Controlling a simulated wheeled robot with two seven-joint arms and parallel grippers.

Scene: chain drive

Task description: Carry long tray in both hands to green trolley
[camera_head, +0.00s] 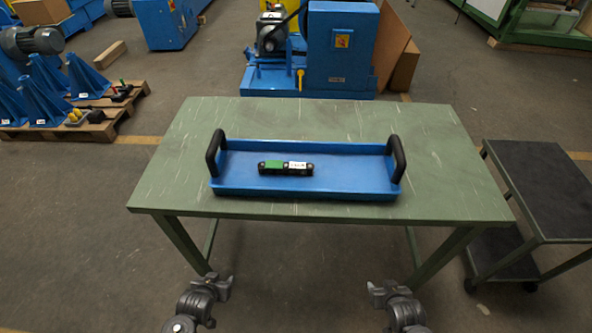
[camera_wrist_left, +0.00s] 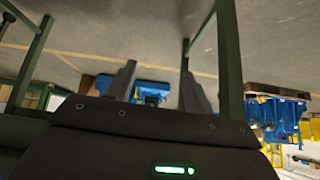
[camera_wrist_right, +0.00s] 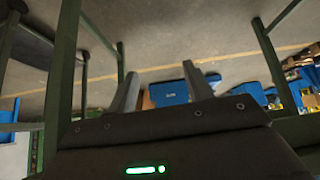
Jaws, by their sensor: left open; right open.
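A long blue tray (camera_head: 340,171) with a black handle at each end lies flat on the green table (camera_head: 330,118). A small green, white and black part (camera_head: 286,167) lies in it, left of the middle. The green trolley (camera_head: 508,179), with dark shelves, stands to the right of the table, partly cut off by the picture edge. My left gripper (camera_wrist_left: 158,70) and my right gripper (camera_wrist_right: 160,70) show in their wrist views with fingers apart and nothing between them.
Table legs (camera_head: 440,257) stand close to my arms; green posts also show in both wrist views. The tabletop around the tray is clear. Behind the table stand a blue machine (camera_head: 340,50) and cardboard (camera_head: 403,70). A pallet with blue brackets (camera_head: 45,95) stands at the left.

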